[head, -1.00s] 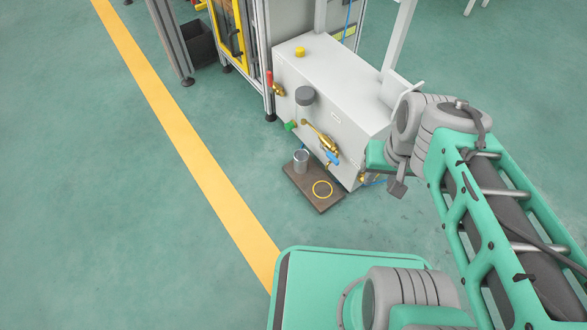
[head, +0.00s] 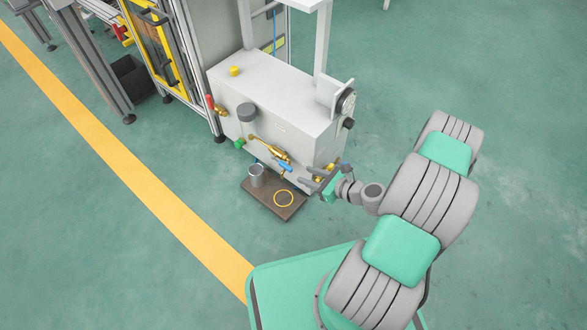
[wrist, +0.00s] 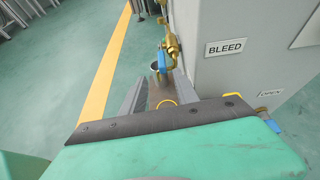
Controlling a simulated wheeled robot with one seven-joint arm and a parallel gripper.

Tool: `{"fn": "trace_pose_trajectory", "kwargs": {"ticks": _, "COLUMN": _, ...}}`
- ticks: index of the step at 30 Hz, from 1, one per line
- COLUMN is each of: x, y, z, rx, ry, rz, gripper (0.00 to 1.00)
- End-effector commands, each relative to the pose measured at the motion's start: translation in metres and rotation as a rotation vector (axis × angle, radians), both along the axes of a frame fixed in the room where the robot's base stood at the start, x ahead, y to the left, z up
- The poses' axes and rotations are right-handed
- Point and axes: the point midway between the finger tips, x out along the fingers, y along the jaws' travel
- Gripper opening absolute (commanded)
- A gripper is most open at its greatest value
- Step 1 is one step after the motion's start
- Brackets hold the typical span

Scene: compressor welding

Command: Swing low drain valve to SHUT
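The wrist view shows a valve with a brass part and a blue handle (wrist: 274,126) low on the grey cabinet, under a small label (wrist: 271,93) that seems to read OPEN. It may be the low drain valve; its far end is cut off by my gripper body. Another brass valve with a blue handle (wrist: 163,61) is ahead, beside the BLEED label; the head view shows that blue handle (head: 285,168) on the cabinet's front. My gripper (head: 308,176) is at the cabinet's lower right corner. In the wrist view its fingers (wrist: 158,82) are apart and empty.
The grey cabinet (head: 290,90) stands beside my arm. A brown board (head: 262,200) at its foot carries a metal cup (head: 257,176) and a yellow ring (head: 283,198). A red-handled valve (head: 213,104) is at the left. Floor around the yellow line (head: 120,165) is clear.

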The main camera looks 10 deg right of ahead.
Motion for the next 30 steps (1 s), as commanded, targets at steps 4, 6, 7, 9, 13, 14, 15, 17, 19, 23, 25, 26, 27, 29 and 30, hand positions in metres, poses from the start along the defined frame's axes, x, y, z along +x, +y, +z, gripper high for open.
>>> {"fn": "trace_pose_trajectory", "kwargs": {"ticks": 4, "x": 0.006, "y": 0.002, "z": -0.009, "rx": 0.049, "ry": 0.010, "rz": -0.046, "gripper": 0.36}}
{"fn": "trace_pose_trajectory", "kwargs": {"ticks": 6, "x": 0.015, "y": 0.009, "z": -0.015, "rx": 0.046, "ry": 0.009, "rz": -0.040, "gripper": 0.36}}
{"fn": "trace_pose_trajectory", "kwargs": {"ticks": 7, "x": 0.019, "y": 0.013, "z": -0.017, "rx": 0.046, "ry": 0.008, "rz": -0.041, "gripper": 0.36}}
{"fn": "trace_pose_trajectory", "kwargs": {"ticks": 9, "x": 0.031, "y": 0.020, "z": -0.023, "rx": 0.043, "ry": 0.007, "rz": -0.039, "gripper": 0.36}}
{"fn": "trace_pose_trajectory", "kwargs": {"ticks": 13, "x": 0.047, "y": 0.033, "z": -0.031, "rx": 0.043, "ry": 0.007, "rz": -0.039, "gripper": 0.36}}
{"fn": "trace_pose_trajectory", "kwargs": {"ticks": 14, "x": 0.051, "y": 0.034, "z": -0.032, "rx": 0.044, "ry": 0.007, "rz": -0.041, "gripper": 0.36}}
{"fn": "trace_pose_trajectory", "kwargs": {"ticks": 15, "x": 0.054, "y": 0.037, "z": -0.033, "rx": 0.043, "ry": 0.007, "rz": -0.040, "gripper": 0.36}}
{"fn": "trace_pose_trajectory", "kwargs": {"ticks": 17, "x": 0.057, "y": 0.038, "z": -0.033, "rx": 0.042, "ry": 0.007, "rz": -0.041, "gripper": 0.36}}
{"fn": "trace_pose_trajectory", "kwargs": {"ticks": 19, "x": 0.058, "y": 0.039, "z": -0.033, "rx": 0.043, "ry": 0.007, "rz": -0.042, "gripper": 0.36}}
{"fn": "trace_pose_trajectory", "kwargs": {"ticks": 23, "x": 0.058, "y": 0.039, "z": -0.032, "rx": 0.043, "ry": 0.008, "rz": -0.042, "gripper": 0.36}}
{"fn": "trace_pose_trajectory", "kwargs": {"ticks": 25, "x": 0.058, "y": 0.039, "z": -0.032, "rx": 0.042, "ry": 0.008, "rz": -0.042, "gripper": 0.35}}
{"fn": "trace_pose_trajectory", "kwargs": {"ticks": 26, "x": 0.058, "y": 0.039, "z": -0.032, "rx": 0.042, "ry": 0.008, "rz": -0.042, "gripper": 0.32}}
{"fn": "trace_pose_trajectory", "kwargs": {"ticks": 27, "x": 0.058, "y": 0.039, "z": -0.032, "rx": 0.042, "ry": 0.008, "rz": -0.042, "gripper": 0.29}}
{"fn": "trace_pose_trajectory", "kwargs": {"ticks": 29, "x": 0.058, "y": 0.039, "z": -0.032, "rx": 0.042, "ry": 0.008, "rz": -0.042, "gripper": 0.24}}
{"fn": "trace_pose_trajectory", "kwargs": {"ticks": 30, "x": 0.058, "y": 0.039, "z": -0.032, "rx": 0.042, "ry": 0.008, "rz": -0.042, "gripper": 0.21}}
